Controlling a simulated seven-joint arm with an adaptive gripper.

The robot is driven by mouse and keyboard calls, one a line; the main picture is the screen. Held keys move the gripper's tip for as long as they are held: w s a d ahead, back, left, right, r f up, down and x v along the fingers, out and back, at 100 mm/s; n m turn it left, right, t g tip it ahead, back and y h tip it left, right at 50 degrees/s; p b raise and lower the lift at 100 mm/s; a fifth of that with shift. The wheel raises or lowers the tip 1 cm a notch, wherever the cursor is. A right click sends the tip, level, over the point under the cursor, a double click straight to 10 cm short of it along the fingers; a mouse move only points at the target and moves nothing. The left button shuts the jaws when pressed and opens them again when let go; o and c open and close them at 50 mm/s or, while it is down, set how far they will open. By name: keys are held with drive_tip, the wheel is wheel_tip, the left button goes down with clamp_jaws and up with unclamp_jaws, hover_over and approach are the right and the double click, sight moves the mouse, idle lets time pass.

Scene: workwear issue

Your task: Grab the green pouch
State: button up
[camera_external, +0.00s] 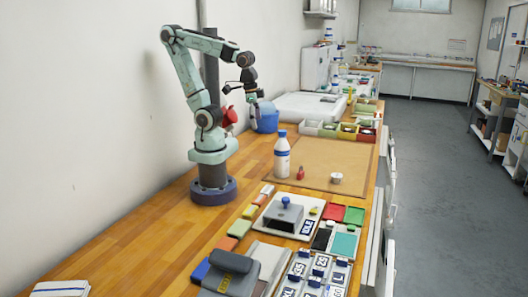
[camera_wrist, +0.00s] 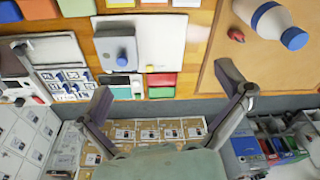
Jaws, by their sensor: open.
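A flat green pouch (camera_external: 239,228) appears to be the yellow-green piece in the row of small coloured pieces on the wooden bench, in front of my base. In the wrist view a green pouch (camera_wrist: 76,7) lies at the top edge, partly cut off, beside an orange one (camera_wrist: 38,9). My gripper (camera_wrist: 165,84) is open, its fingers wide apart and nothing between them. In the external view my gripper (camera_external: 254,97) is raised well above the bench near the blue bucket, far from the pouch.
A grey box with a blue knob (camera_external: 284,212) stands on a white board right of the row. A white bottle (camera_external: 282,155) stands upright on the brown mat (camera_external: 345,160). A blue bucket (camera_external: 266,118) stands behind.

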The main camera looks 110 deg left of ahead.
drive_tip(key=w+d+f, duration=0.2)
drive_tip(key=w+d, duration=0.3)
drive_tip(key=w, duration=0.3)
drive_tip(key=m+g, duration=0.3)
drive_tip(key=g, duration=0.3)
hover_over(244, 228)
drive_tip(key=w, duration=0.2)
drive_tip(key=shift+h, duration=0.3)
drive_tip(key=f, duration=1.8)
drive_tip(key=shift+w+f, duration=0.2)
drive_tip(key=shift+f, duration=0.15)
drive_tip(key=x, duration=0.5)
drive_tip(key=shift+a, duration=0.1)
drive_tip(key=shift+s+f, duration=0.2)
drive_tip(key=shift+f, duration=0.25)
drive_tip(key=c, duration=0.9)
